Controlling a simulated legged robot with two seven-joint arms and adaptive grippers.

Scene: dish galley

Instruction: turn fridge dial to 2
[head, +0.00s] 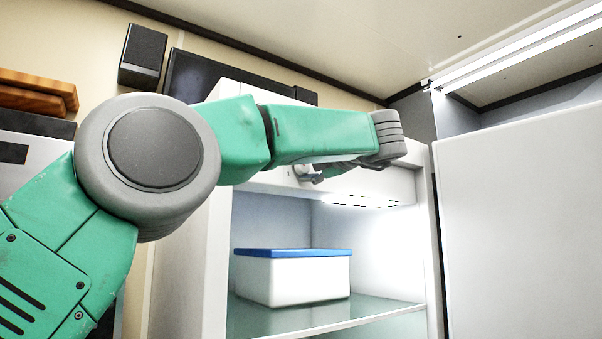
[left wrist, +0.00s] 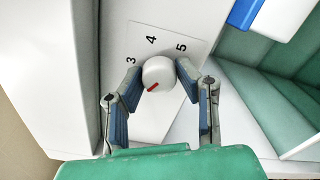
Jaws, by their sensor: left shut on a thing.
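The fridge dial (left wrist: 158,71) is a round white knob with a red mark, on a white panel in the left wrist view. Numbers 3, 4 and 5 show around its upper side. The red mark points to the lower left, away from those numbers; no number is visible where it points. My left gripper (left wrist: 160,76) is shut on the dial, one finger on each side. In the head view my left gripper (head: 318,174) reaches the panel at the top of the open fridge (head: 213,255), and my arm covers much of the panel. My right gripper is not in view.
A white box with a blue lid (head: 294,280) stands on the glass shelf (head: 375,316) below the panel. The open fridge door (head: 520,220) stands at the right. Wooden boards (head: 38,92) and a dark speaker-like box (head: 143,55) are at the upper left.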

